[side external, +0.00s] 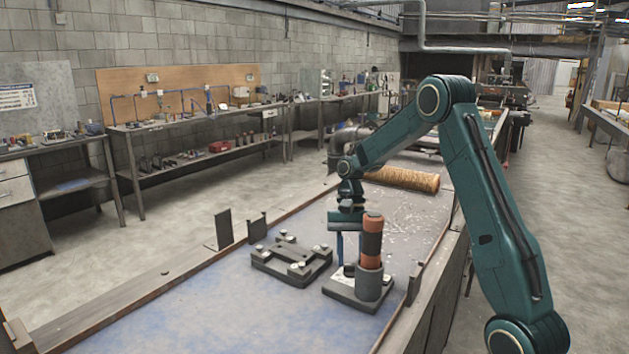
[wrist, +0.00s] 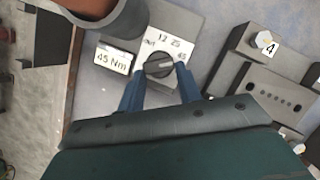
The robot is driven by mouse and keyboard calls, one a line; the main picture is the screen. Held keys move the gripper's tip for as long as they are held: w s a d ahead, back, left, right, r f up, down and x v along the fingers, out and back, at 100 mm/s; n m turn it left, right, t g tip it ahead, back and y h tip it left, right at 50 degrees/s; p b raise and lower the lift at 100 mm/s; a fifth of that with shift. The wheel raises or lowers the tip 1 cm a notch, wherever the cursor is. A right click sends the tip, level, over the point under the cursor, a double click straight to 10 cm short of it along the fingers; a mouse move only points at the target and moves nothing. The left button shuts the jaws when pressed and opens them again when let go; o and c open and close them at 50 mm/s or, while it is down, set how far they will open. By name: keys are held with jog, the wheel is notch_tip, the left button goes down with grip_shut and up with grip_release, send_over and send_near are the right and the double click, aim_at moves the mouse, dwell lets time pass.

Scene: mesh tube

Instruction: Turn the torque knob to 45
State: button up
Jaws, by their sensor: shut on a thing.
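The torque knob (wrist: 157,66) is a dark round dial on a white plate (wrist: 186,38) with the marks 12, 25 and 45 and one partly hidden mark at left. A pale pointer line on the knob points right and slightly up, roughly toward the 45. My gripper (wrist: 160,76) has one blue finger on each side of the knob and is shut on it. A label reading 45 Nm (wrist: 114,60) sits left of the knob. In the side view my gripper (side external: 348,250) reaches down behind the orange and black tool; the knob is hidden there.
The orange and black tool (side external: 372,240) stands upright in a grey holder (side external: 369,284) close beside my gripper. A dark fixture block (side external: 291,262) with pale studs lies to the left. A rusty mesh tube (side external: 402,179) lies farther back. The near left bench surface is clear.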

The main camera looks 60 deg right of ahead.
jog(key=shift+d+r+m, duration=0.1)
jog(key=shift+m, duration=0.4)
jog(key=o, duration=0.7)
jog(key=v, duration=0.7)
jog(key=shift+r, duration=0.2)
jog(key=shift+s+r, duration=0.1)
jog(key=shift+r, duration=0.05)
dwell(0.3)
